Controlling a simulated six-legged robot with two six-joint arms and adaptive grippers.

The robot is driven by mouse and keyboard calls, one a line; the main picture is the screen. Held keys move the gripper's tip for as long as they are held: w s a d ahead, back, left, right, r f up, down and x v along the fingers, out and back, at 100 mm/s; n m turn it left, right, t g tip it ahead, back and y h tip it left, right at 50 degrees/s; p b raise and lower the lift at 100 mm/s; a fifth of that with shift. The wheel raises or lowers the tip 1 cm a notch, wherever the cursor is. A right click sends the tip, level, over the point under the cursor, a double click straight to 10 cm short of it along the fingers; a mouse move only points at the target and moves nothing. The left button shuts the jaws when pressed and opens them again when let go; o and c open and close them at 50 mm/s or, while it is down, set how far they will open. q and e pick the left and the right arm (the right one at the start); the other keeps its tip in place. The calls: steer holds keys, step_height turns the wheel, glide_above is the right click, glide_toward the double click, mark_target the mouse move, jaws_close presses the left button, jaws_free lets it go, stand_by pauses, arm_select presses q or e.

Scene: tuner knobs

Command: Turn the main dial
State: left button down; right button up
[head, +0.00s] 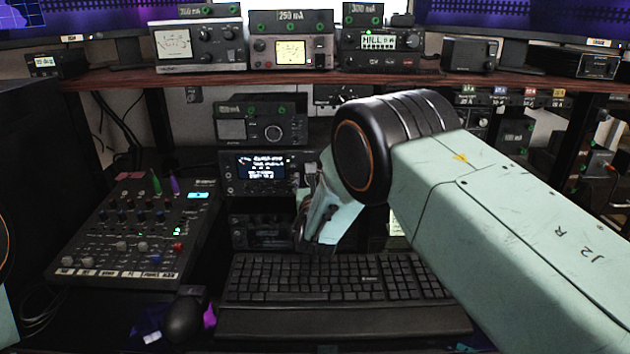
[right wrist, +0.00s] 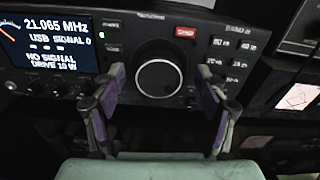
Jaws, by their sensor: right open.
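The main dial (right wrist: 159,79) is a round black knob with a pale rim on a dark radio's front panel in the right wrist view. The radio's screen (right wrist: 45,45) left of it reads 21.065 MHz. My right gripper (right wrist: 160,76) is open, one purple-padded finger on each side of the dial. Gaps show between both fingers and the rim. In the head view the radio (head: 268,188) stands under the shelf, my right gripper (head: 308,195) is in front of its right side, and my arm hides the dial. My left gripper is out of view.
A keyboard (head: 340,283) lies below my right arm. A mixer console (head: 130,230) is at the left, and a black mouse (head: 185,318) lies in front of it. A wooden shelf (head: 280,77) carrying meters and radios runs above. There is little free room.

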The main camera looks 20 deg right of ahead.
steer(key=shift+w+d+f, duration=0.1)
steer(key=shift+w+f, duration=0.15)
steer(key=shift+s+r, duration=0.15)
steer(key=shift+r, duration=0.05)
steer(key=shift+c, duration=1.4)
steer(key=c, duration=0.9)
steer(key=shift+o, duration=0.2)
steer(key=shift+m, duration=0.3)
